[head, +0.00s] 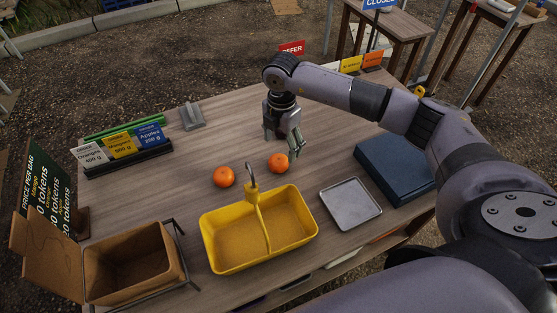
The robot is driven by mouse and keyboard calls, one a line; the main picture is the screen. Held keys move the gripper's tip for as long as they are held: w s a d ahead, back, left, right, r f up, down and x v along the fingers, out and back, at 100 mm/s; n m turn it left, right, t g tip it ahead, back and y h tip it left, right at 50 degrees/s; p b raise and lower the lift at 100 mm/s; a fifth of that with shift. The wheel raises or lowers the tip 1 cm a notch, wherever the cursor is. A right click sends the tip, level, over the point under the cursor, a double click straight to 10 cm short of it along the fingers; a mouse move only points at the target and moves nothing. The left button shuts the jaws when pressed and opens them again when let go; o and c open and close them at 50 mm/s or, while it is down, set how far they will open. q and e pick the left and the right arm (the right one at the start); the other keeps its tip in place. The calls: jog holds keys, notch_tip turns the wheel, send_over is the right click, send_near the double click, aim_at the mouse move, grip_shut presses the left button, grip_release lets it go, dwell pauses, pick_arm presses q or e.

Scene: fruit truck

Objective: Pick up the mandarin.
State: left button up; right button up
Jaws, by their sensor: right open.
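Two orange mandarins rest on the wooden table in the head view. One mandarin (278,163) is near the middle of the table, behind the yellow tray's handle. The other mandarin (224,176) lies to its left. My right gripper (283,150) points down just behind the right-hand mandarin. Its fingers are apart, and one finger reaches down to the right of that fruit. I cannot tell whether it touches the fruit. My left gripper is not in view.
A yellow two-part tray (224,238) with an upright handle stands in front of the mandarins. A metal tray (350,204) and dark blue box (396,170) lie to the right. A brown bin (133,268) is front left; price cards (121,145) stand back left.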

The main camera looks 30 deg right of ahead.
aim_at(278, 159)
notch_tip(278, 159, down, 2)
jog(key=shift+f, duration=0.15)
jog(key=shift+a+f+p, duration=0.15)
jog(key=shift+f+p, duration=0.2)
jog(key=shift+p, duration=0.05)
jog(key=f, duration=0.2)
jog(key=f+p, duration=0.1)
jog(key=shift+a+f, duration=0.25)
jog(key=shift+f, duration=0.5)
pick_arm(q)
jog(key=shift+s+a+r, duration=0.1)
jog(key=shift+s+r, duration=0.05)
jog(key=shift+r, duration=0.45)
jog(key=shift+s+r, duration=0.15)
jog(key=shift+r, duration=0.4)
pick_arm(e)
jog(key=c, duration=1.4)
